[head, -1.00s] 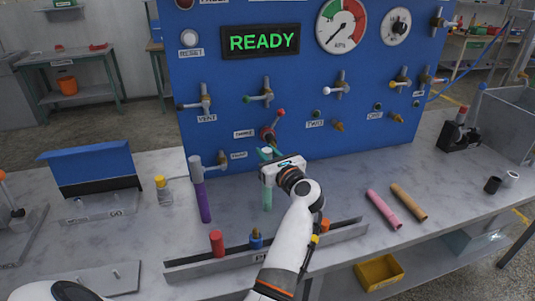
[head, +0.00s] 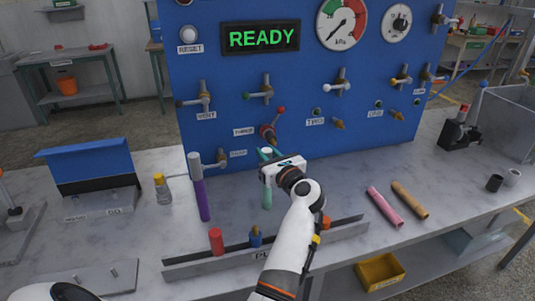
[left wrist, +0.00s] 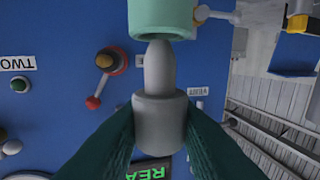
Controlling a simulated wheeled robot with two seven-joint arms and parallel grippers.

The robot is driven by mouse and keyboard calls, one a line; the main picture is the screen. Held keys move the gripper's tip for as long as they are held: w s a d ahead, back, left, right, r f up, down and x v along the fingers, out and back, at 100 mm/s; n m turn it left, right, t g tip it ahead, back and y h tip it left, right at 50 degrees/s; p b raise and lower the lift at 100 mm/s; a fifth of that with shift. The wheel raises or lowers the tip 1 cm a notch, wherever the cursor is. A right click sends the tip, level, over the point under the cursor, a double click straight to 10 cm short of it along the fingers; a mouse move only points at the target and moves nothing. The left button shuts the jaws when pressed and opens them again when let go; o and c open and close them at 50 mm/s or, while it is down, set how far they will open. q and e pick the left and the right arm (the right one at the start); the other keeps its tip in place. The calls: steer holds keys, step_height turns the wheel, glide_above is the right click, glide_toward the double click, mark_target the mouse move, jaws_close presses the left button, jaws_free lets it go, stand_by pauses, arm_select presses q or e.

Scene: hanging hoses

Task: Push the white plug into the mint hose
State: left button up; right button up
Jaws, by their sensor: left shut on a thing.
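The mint hose (head: 266,196) stands upright in front of the blue panel, below my left gripper (head: 268,154). In the left wrist view the hose's end (left wrist: 162,18) fills the top middle. My left gripper is shut on the white plug (left wrist: 160,118), its two dark green fingers on either side of the plug's wide body. The plug's narrow tip points at the hose and meets its rim in the picture; I cannot tell whether it is inside. In the head view the plug's top (head: 266,150) shows between the fingers. My right gripper is not in view.
A purple hose (head: 201,195) stands to the left. A low rack (head: 190,268) with a red plug (head: 216,241) and a blue plug (head: 255,236) lies in front. Pink (head: 385,207) and tan (head: 410,199) hoses lie to the right. The blue panel (head: 225,135) with valves is behind.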

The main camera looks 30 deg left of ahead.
arm_select(q)
steer(key=shift+d+f+b, duration=0.1)
steer(key=shift+f+b, duration=1.25)
steer(key=shift+f, duration=0.05)
steer(key=o, duration=1.1)
steer(key=shift+c, duration=0.2)
